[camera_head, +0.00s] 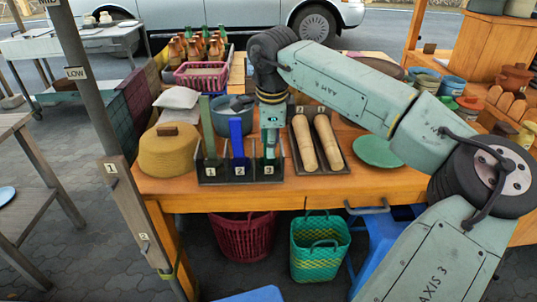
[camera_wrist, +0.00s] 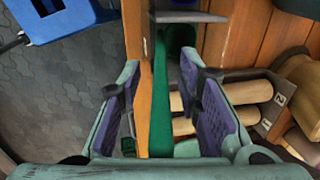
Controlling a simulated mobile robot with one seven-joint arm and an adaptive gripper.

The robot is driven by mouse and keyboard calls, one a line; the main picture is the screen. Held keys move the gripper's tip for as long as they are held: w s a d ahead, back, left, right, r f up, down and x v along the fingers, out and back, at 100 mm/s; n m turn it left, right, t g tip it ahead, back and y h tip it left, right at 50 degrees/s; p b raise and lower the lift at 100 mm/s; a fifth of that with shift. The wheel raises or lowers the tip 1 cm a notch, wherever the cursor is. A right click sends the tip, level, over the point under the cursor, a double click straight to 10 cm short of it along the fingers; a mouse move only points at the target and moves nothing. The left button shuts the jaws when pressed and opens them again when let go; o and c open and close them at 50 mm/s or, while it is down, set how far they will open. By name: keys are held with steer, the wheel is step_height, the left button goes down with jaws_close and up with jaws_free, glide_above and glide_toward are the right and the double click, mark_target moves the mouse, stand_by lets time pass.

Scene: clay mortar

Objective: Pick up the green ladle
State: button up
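A green ladle (camera_wrist: 160,105) shows in the wrist view as a long upright green strip between the two purple-padded fingers of my gripper (camera_wrist: 158,85). The fingers stand apart, with a visible gap on the left side of the strip. In the head view, my gripper (camera_head: 270,148) points down over slot 3 of a dark rack (camera_head: 240,177) at the table's front edge. Dark green shows low in that slot (camera_head: 269,163), partly hidden by my gripper. A grey-green upright piece (camera_head: 207,128) stands in slot 1 and a blue one (camera_head: 236,138) in slot 2.
Two rolling pins (camera_head: 304,143) lie on a dark tray right of the rack, close to my gripper. A green plate (camera_head: 378,151) is farther right. A lidded yellow basket (camera_head: 171,153) sits left. A pot (camera_head: 222,118) and pink crate (camera_head: 200,78) stand behind.

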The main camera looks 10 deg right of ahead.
jaws_close()
stand_by(0.3)
stand_by(0.4)
